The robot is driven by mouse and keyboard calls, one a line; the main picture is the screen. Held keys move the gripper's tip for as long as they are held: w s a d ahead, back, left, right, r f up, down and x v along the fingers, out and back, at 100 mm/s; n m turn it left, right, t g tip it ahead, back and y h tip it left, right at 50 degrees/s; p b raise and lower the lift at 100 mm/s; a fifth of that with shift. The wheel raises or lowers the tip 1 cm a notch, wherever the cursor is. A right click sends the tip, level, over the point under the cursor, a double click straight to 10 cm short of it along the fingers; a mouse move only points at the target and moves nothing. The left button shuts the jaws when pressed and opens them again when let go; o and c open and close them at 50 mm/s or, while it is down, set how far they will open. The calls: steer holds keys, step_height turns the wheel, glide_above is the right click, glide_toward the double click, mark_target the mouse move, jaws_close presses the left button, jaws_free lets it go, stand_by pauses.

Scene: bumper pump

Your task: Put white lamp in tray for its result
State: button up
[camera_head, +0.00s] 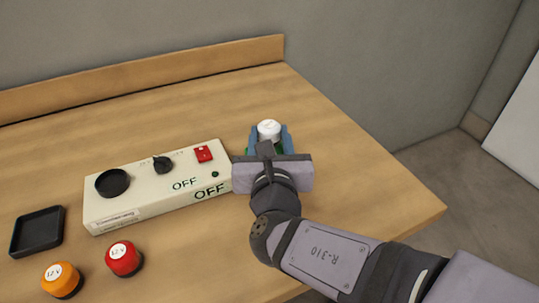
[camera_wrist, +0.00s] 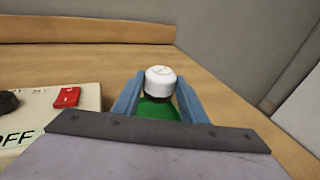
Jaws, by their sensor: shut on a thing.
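The white lamp (camera_head: 269,130) has a white cap on a dark base. It also shows in the wrist view (camera_wrist: 160,80), upright between the blue fingers. My gripper (camera_head: 270,140) is shut on it, at the right of the tester box. A green thing (camera_wrist: 157,110) shows between the fingers, just below and in front of the lamp; its shape is mostly hidden. I cannot tell whether the lamp touches it. A square black tray (camera_head: 37,249) sits empty at the far left of the table.
The cream tester box (camera_head: 150,207) has an empty round black socket (camera_head: 113,183), a black knob (camera_head: 163,165), a red switch (camera_head: 204,154) and "OFF" labels. A red lamp (camera_head: 123,259) and an orange lamp (camera_head: 62,280) stand in front. The table behind the box is clear.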

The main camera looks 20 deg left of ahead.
steer(key=shift+f+b, duration=0.65)
steer(key=shift+f, duration=1.75)
steer(key=shift+f+b, duration=0.25)
steer(key=shift+b, duration=0.05)
steer(key=o, duration=1.2)
steer(key=shift+r, duration=0.1)
steer(key=shift+r+p, duration=0.15)
steer(key=shift+p, duration=0.15)
steer(key=shift+s, duration=0.15)
steer(key=v, duration=0.7)
steer(key=shift+s+d+p, duration=0.1)
steer(key=shift+p, duration=0.3)
